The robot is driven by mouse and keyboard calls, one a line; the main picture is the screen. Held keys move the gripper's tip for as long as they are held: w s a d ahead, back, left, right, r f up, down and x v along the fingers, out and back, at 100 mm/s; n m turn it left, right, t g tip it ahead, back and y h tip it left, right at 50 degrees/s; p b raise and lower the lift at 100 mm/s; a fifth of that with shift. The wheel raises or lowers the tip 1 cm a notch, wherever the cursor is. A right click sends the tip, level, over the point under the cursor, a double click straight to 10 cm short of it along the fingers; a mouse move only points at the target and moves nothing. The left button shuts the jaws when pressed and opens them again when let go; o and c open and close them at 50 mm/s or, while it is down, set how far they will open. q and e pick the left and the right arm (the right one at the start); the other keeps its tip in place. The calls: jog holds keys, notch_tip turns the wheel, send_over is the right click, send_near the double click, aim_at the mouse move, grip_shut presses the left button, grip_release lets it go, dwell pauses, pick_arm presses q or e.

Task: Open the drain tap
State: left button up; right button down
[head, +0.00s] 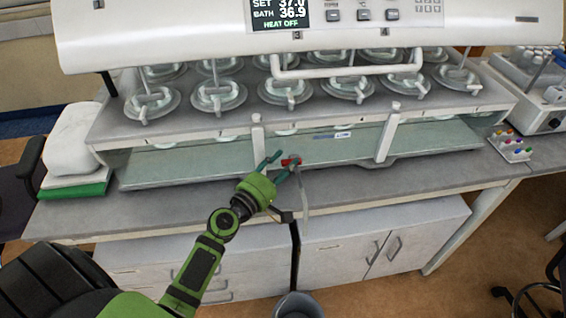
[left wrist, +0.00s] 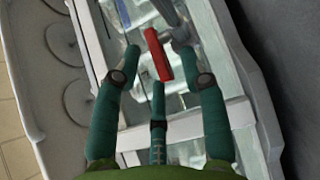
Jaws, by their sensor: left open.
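The drain tap's red handle (head: 291,162) is low on the front of the bath unit (head: 350,145), near the middle. A clear tube (head: 304,195) hangs down below it. My left gripper (head: 280,163) is at the tap, with its teal fingers open. In the left wrist view the red handle (left wrist: 157,55) lies between the spread fingertips of my left gripper (left wrist: 161,62), and I cannot tell whether any finger touches it. A grey metal tap body (left wrist: 180,30) shows beside the handle, partly cut off at the top. My right gripper is not in view.
Several glass vessels with lids (head: 285,90) sit in the bath under the white control head (head: 200,35). A grey bucket (head: 298,305) stands on the floor below the tap. The bench edge (head: 375,203) and cabinets (head: 345,245) are in front.

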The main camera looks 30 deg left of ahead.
pick_arm(q)
grip_shut()
jog(key=shift+s+d+n+y+p, duration=0.15)
jog(key=shift+d+n+y+p, duration=0.1)
jog(key=shift+n+y+p, duration=0.75)
jog(key=shift+y, duration=0.3)
grip_release()
